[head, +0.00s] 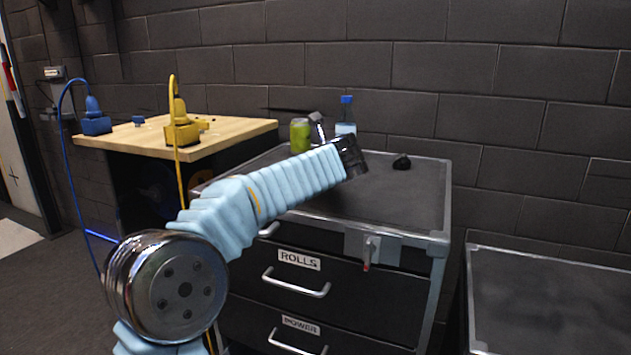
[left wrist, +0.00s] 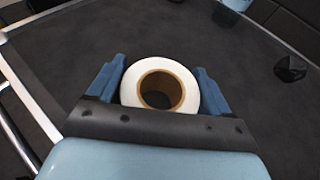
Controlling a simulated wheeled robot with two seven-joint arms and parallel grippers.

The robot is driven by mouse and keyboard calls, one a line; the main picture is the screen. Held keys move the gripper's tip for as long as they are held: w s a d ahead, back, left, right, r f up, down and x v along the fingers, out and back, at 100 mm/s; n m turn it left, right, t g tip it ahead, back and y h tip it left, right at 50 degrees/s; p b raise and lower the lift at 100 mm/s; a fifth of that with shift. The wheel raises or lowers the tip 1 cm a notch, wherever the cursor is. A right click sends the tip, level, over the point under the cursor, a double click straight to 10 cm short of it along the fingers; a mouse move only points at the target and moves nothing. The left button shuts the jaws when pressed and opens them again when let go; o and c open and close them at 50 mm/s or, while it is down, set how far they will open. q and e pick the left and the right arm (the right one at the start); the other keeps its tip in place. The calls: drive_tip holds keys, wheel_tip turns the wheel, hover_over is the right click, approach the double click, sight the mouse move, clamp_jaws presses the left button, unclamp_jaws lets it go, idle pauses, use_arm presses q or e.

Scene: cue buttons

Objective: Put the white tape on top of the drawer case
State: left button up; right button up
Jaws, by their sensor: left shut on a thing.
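The white tape (left wrist: 131,88) is a white roll with a brown core, seen in the left wrist view. My left gripper (left wrist: 160,68) is shut on it, with a blue finger on each side. The dark top of the drawer case (left wrist: 60,55) lies beneath the tape; I cannot tell whether they touch. In the head view my left gripper (head: 350,155) is over the drawer case (head: 405,200), toward its back. The tape cannot be made out there, behind the wrist. My right gripper is not in view.
On the case stand a green can (head: 300,135), a blue-capped bottle (head: 346,118) and a small black object (head: 402,161). The front and right of its top are clear. A wooden table (head: 235,130) with blue and yellow devices stands left, a grey-topped surface (head: 560,300) right.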

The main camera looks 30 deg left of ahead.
use_arm(q)
drive_tip(key=shift+f, duration=1.45)
drive_tip(key=shift+f+b, duration=0.15)
drive_tip(key=shift+b, duration=0.2)
drive_tip(key=o, duration=1)
drive_tip(key=shift+s+d+r, duration=0.25)
drive_tip(key=shift+r, duration=0.05)
drive_tip(key=v, duration=1.1)
drive_tip(key=shift+s+d+r+b, duration=0.1)
drive_tip(key=shift+s+r+b, duration=0.05)
drive_tip(key=shift+b, duration=0.15)
